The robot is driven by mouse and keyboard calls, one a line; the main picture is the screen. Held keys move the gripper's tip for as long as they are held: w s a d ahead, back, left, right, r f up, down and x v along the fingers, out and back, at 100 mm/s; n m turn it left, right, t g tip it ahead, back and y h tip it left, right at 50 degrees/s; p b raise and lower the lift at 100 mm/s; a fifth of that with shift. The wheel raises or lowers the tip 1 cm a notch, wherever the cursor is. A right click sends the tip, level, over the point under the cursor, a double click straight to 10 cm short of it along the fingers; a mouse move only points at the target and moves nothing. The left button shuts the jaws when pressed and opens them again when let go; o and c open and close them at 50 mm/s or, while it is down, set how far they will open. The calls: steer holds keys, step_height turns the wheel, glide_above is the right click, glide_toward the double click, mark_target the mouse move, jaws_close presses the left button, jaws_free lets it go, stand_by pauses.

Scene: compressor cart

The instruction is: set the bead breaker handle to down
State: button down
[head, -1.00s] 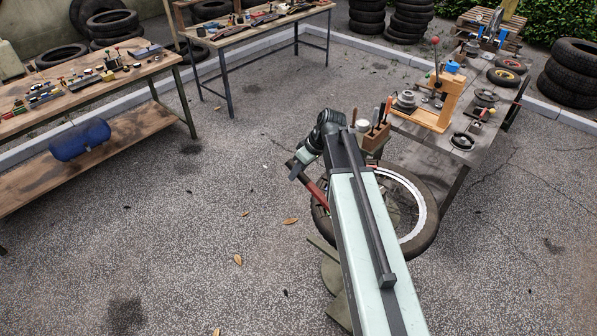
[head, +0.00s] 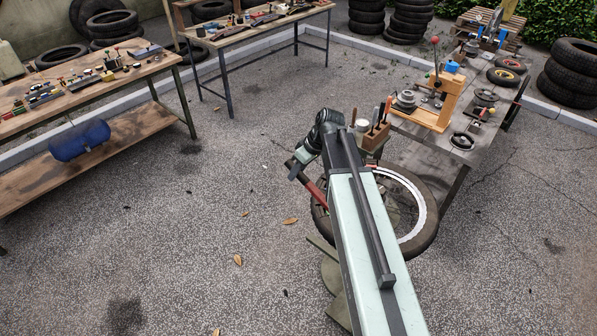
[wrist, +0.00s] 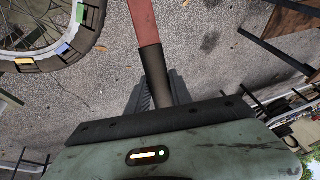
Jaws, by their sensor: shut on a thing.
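The bead breaker handle (head: 315,193) is a red bar, seen in the head view slanting down to the right beside the wheel. In the wrist view its red bar (wrist: 142,20) comes in from the top and ends in a dark grip (wrist: 154,72). My gripper (wrist: 157,97) is shut on the dark grip, with a finger on each side of it. In the head view my gripper (head: 298,166) is at the handle's upper left end. My arm hides the handle's lower end and part of the bead breaker stand (head: 325,265).
A wheel with a tyre (head: 428,230) is right of the handle; its tyre (wrist: 85,50) also shows at left in the wrist view. A cluttered workbench (head: 435,155) stands beyond it. Open pavement (head: 200,250) lies to the left, before another bench (head: 160,95).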

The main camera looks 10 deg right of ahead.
steer(key=w+a+f+g+h+b, duration=0.1)
steer(key=w+f+g+b, duration=0.1)
steer(key=f+b, duration=0.6)
steer(key=w+a+f+g+h+b, duration=0.1)
steer(key=f+g+h+b, duration=0.1)
steer(key=f+b, duration=0.7)
step_height(320, 180, down, 3)
steer(key=shift+w+a+r+m, duration=0.15)
steer(key=shift+w+a+m, duration=0.15)
steer(key=shift+w, duration=0.1)
steer(key=c, duration=1.1)
jaws_free()
steer(key=shift+r, duration=0.1)
steer(key=shift+c, duration=0.2)
steer(key=a+p+v, duration=0.1)
steer(key=p+v, duration=0.6)
steer(key=shift+d+r+p, duration=0.3)
steer(key=shift+d+r, duration=0.1)
steer(key=shift+d, duration=0.15)
